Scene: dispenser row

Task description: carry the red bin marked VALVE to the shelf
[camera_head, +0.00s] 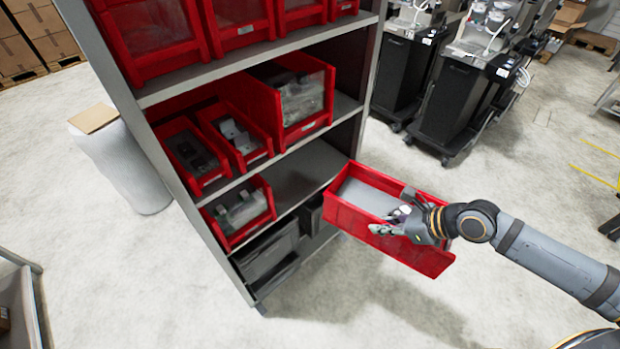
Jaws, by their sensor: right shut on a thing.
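A red bin (343,213) is held in the air in front of the shelf's right side, slightly tilted in the picture. Its inside shows a grey floor. I cannot read any VALVE marking on it. My right gripper (396,219) is shut on the bin's near right part. Its arm comes in from the right. The grey shelf (318,163) stands left of the bin and holds several red bins. Its lower middle board has one red bin (240,211) at the left and bare room to the right of it. My left gripper is not in view.
Dark grey containers (268,258) sit on the lowest shelf level. Black wheeled carts (455,105) with machines stand behind at the upper right. A white cylinder (125,165) with a brown board stands left of the shelf. The floor (330,300) in front is clear.

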